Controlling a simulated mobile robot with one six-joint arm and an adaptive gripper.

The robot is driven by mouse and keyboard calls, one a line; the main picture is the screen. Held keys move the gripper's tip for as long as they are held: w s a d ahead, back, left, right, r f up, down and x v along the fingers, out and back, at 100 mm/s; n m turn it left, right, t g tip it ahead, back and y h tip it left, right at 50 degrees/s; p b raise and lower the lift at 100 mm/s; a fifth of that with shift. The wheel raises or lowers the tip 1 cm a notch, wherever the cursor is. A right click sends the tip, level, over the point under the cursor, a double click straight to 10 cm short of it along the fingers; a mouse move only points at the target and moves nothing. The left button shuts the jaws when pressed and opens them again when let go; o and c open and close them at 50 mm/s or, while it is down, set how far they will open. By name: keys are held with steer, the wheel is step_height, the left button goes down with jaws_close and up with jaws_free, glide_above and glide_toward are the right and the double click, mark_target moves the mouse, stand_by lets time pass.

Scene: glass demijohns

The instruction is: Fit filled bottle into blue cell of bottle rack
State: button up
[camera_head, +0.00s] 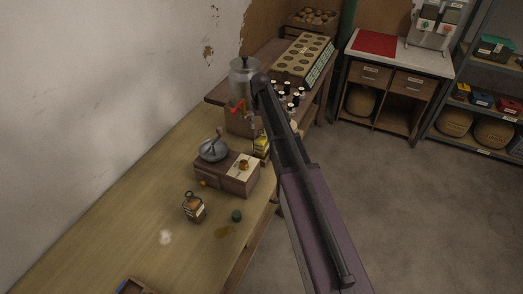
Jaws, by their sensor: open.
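A small brown bottle (194,208) with a pale label stands upright on the wooden table; its fill level is too small to tell. A wooden box with a dark blue inside (133,287) is cut off by the bottom edge; it may be part of the bottle rack, but I cannot tell. A yellowish bottle-like thing (261,146) is partly visible beside my arm, at the table's right edge. My arm reaches from the lower right up to the far part of the table. My gripper cannot be made out; my arm hides the area behind it.
A glass jar (243,78) with a red tap stands farther back. Several dark bottles (285,97) and a holed box (300,60) stand beyond.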

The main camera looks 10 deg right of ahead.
mark_target(261, 133)
steer(key=shift+f, duration=0.1)
steer(key=shift+w+f+b, duration=0.1)
steer(key=shift+f+b, duration=2.45)
steer(key=shift+b, duration=0.05)
steer(key=shift+c, duration=0.2)
jaws_close()
